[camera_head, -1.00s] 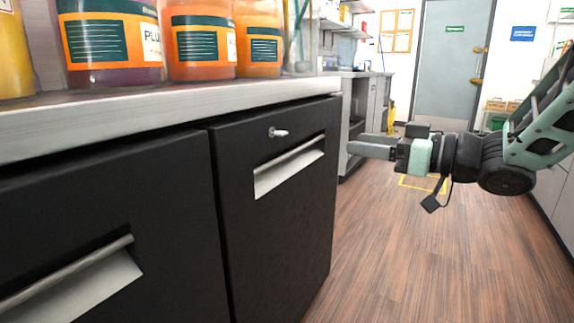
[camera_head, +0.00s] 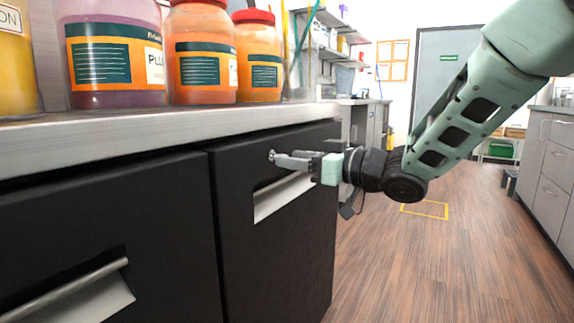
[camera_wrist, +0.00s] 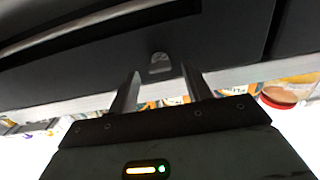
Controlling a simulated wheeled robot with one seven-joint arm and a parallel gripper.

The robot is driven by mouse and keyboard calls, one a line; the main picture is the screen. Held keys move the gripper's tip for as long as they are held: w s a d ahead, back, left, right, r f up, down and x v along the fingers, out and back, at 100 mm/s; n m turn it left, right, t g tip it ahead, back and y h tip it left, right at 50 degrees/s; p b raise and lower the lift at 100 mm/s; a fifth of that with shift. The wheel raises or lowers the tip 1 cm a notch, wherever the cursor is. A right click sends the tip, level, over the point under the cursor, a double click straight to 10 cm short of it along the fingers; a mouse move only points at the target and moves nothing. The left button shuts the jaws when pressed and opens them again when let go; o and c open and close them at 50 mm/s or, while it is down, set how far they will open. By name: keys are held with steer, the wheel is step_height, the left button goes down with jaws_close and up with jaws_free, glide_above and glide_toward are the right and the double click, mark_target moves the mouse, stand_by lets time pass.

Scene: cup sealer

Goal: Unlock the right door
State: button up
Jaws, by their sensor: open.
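The right door (camera_head: 265,265) is a black cabinet front under the steel counter, and it looks closed. It has a pale recessed handle (camera_head: 275,202) with a small silver key or lock (camera_head: 271,154) above it. My gripper (camera_head: 280,160) is at the lock, pointing left along the door front, and its fingers partly cover the lock. In the wrist view, my gripper (camera_wrist: 160,72) is open, with the silver key or lock (camera_wrist: 159,64) between the two fingertips. A gap shows on each side of it. The key's exact turn is too small to tell.
The left black door (camera_head: 110,220) has its own recessed handle. The steel counter (camera_head: 150,130) overhangs both doors and carries several jars, one an orange jar (camera_head: 203,60). The wooden floor (camera_head: 430,270) to the right is clear.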

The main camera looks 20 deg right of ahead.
steer(key=shift+x, duration=1.3)
steer(key=c, duration=1)
